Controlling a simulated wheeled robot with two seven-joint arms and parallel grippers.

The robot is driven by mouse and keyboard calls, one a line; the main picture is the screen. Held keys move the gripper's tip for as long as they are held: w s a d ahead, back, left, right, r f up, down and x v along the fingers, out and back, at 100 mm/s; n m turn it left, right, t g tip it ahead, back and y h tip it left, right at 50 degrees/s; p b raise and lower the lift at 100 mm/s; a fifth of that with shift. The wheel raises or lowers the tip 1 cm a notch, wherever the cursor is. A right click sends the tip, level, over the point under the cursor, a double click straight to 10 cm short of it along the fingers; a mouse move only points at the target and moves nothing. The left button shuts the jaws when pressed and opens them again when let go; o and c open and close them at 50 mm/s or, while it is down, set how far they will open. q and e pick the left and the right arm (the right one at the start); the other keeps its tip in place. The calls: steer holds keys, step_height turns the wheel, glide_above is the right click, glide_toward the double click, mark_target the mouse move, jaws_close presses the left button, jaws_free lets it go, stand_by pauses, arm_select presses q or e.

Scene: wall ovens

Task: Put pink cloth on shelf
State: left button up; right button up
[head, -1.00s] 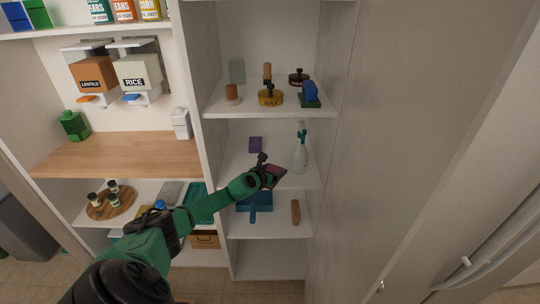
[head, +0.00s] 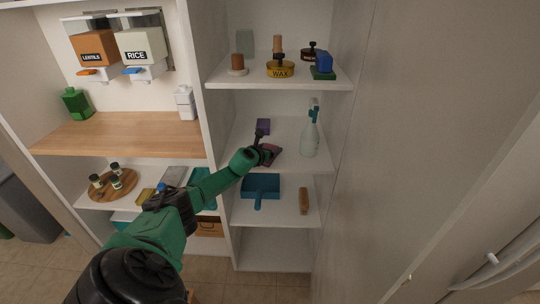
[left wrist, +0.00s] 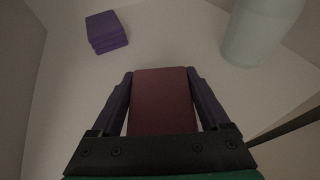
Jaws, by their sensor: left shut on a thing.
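The pink cloth (head: 272,155) looks dark pink and folded flat. My left gripper (head: 266,152) is shut on it, just over the front part of the middle shelf (head: 290,133) in the right-hand cabinet. In the left wrist view the cloth (left wrist: 163,100) lies between the two fingers of the gripper (left wrist: 162,95). I cannot tell whether the cloth touches the shelf. My right gripper is in neither view.
A purple folded cloth (head: 263,126) lies farther back on the same shelf. A spray bottle (head: 311,135) stands to the right. A blue dustpan (head: 261,187) and a brown brush (head: 303,200) are on the shelf below. Bare shelf lies between the purple cloth and bottle.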

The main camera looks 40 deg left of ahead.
arm_select(q)
steer(key=shift+r, duration=0.1)
steer(key=shift+f, duration=0.25)
steer(key=o, duration=1.3)
steer(key=shift+r, duration=0.1)
steer(key=shift+o, duration=0.2)
steer(key=shift+r, duration=0.1)
